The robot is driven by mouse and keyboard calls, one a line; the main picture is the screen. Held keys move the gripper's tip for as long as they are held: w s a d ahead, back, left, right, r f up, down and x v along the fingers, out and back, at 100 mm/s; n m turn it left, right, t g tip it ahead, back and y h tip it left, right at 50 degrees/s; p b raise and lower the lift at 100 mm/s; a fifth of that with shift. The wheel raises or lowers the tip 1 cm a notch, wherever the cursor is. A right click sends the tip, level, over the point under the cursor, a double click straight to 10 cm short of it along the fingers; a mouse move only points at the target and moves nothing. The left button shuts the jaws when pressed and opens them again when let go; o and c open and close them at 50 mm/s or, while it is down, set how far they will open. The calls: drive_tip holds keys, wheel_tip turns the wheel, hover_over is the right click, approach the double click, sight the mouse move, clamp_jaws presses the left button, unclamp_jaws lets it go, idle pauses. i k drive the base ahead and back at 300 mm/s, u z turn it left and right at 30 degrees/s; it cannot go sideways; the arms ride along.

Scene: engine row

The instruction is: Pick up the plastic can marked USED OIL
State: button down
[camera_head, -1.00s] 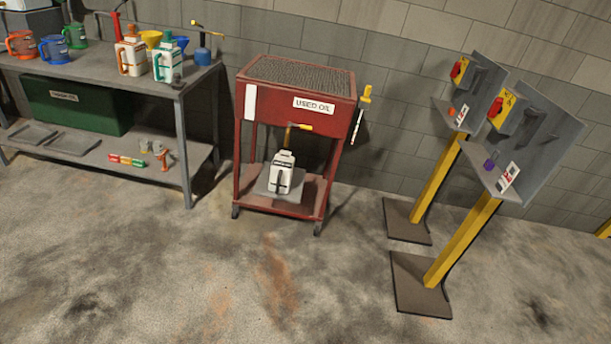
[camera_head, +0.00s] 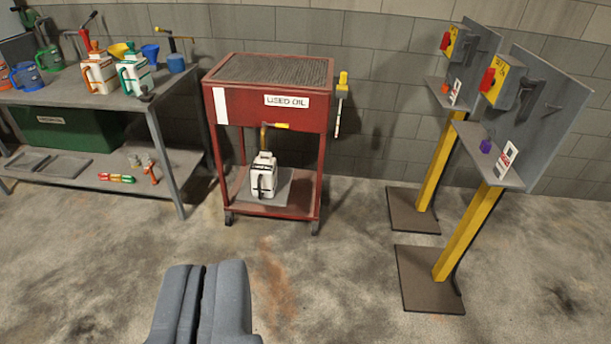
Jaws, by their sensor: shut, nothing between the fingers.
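A white plastic can (camera_head: 264,176) with a dark handle and a dark-marked label stands upright on the lower shelf of a red wheeled cart. Its label is too small to read. The cart's red upper tray (camera_head: 262,106) carries a sign reading USED OIL (camera_head: 287,101). A yellow-handled spout hangs under the tray, just above the can. My gripper (camera_head: 205,268) shows at the bottom of the view, fingers together and empty. It is in front of the cart, well apart from the can.
A grey workbench (camera_head: 170,172) with coloured jugs and a green box (camera_head: 65,126) stands at left. Two yellow-post stands (camera_head: 470,232) with grey panels stand at right on dark bases. The concrete floor (camera_head: 335,270) before the cart is open.

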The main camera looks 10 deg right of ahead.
sight(263, 168)
drive_tip(key=z, duration=0.15)
drive_tip(key=i, duration=1)
drive_tip(key=u, duration=0.1)
